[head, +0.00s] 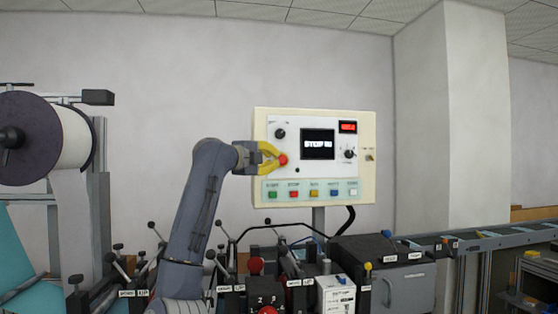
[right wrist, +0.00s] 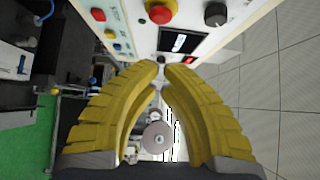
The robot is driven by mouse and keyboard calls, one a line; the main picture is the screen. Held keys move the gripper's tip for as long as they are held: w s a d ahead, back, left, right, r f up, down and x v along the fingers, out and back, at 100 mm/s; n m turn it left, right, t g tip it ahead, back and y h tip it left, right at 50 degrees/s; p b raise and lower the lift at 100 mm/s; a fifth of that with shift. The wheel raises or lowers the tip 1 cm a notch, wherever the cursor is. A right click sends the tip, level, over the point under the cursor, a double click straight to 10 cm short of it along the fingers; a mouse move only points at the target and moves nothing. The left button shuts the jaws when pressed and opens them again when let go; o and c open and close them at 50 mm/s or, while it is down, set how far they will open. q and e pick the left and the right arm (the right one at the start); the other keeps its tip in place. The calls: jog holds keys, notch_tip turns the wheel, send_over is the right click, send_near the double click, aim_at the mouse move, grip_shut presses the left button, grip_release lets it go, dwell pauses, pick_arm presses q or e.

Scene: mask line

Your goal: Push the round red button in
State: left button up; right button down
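The round red button (head: 283,160) sits on the left side of the white control panel (head: 335,173). In the right wrist view the red button (right wrist: 160,12) shows at the top edge, partly cut off, on a yellow base. My right gripper (head: 278,158) has yellow ribbed fingers and is right by the button in the head view. In the right wrist view its fingertips (right wrist: 162,70) nearly meet, with only a thin gap and nothing held. The button lies beyond the tips there; I cannot tell whether they touch. My left gripper is not in view.
The panel also has black knobs (head: 280,133), a display (head: 318,144) and a row of coloured small buttons (head: 314,193) below. Machinery with levers fills the foreground, including a dark box (head: 384,249). A large roll (head: 45,138) stands at left.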

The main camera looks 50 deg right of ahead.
jog(key=shift+s+a, duration=0.1)
jog(key=shift+a, duration=0.7)
